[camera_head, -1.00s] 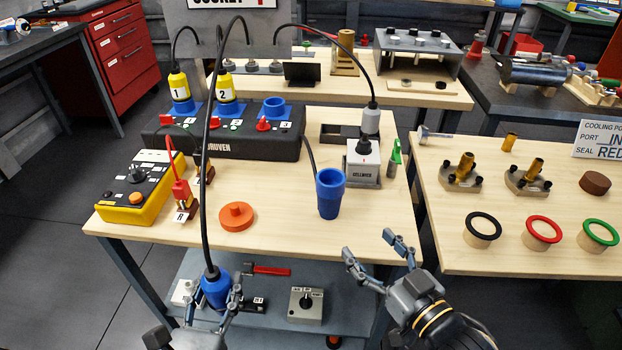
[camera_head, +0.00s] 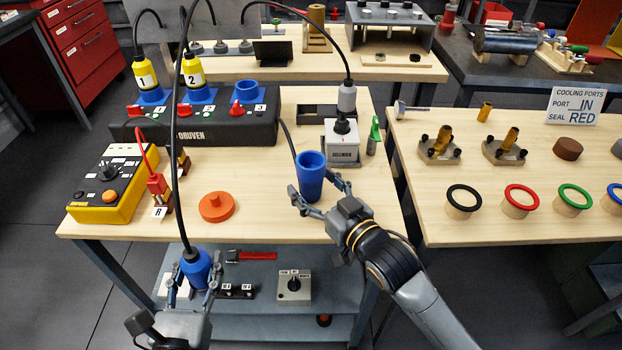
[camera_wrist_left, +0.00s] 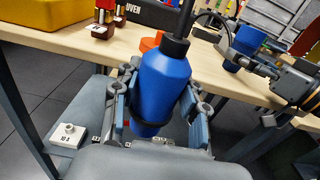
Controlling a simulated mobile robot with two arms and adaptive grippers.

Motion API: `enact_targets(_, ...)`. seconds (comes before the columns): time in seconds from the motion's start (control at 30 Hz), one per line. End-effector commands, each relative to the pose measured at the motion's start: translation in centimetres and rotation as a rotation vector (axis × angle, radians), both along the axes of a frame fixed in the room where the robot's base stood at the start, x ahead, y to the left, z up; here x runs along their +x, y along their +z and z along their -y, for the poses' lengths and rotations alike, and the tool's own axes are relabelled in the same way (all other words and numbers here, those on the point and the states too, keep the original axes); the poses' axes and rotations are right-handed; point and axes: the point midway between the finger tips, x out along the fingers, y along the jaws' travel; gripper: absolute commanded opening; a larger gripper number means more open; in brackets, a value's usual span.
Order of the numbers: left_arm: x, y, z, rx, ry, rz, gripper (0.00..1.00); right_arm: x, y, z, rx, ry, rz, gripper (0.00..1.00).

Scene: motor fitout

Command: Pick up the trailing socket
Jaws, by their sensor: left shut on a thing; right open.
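The trailing socket, a blue flared cup (camera_head: 311,169), stands upright on the near right part of the front table, with a black cable running behind it. My right gripper (camera_head: 312,187) is open at the socket, one finger at its left front and the other at its right. I cannot tell whether they touch it. The socket also shows in the left wrist view (camera_wrist_left: 243,45). My left gripper (camera_head: 198,268) is shut on a blue plug (camera_wrist_left: 165,80) with a black cable rising from its top. It holds the plug in front of the table's near edge.
An orange disc (camera_head: 216,207), a yellow control box (camera_head: 103,182) and a black connector box (camera_head: 200,131) with yellow plugs are on the table. A grey block (camera_head: 342,149) stands behind the socket. A lower shelf (camera_head: 255,320) holds small parts. A right table (camera_head: 400,145) holds rings and fittings.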

Motion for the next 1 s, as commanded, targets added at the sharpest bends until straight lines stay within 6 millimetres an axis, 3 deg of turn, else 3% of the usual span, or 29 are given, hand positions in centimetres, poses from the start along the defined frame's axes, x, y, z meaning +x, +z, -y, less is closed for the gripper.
enact_targets(0.37, 0.01, 0.08, 0.0, 0.0, 0.0, 0.001, 0.06, 0.96, -0.05, -0.7, -0.001, 0.001, 0.001, 0.71)
enact_targets(0.67, 0.01, 0.08, 0.0, 0.0, 0.0, 0.001, 0.06, 0.95, -0.06, -0.68, -0.001, 0.001, 0.0, 0.1)
enact_targets(1.0, 0.01, -0.21, 0.0, 0.0, 0.0, 0.001, 0.06, 1.0, 0.22, -0.68, 0.001, 0.0, 0.004, 0.07)
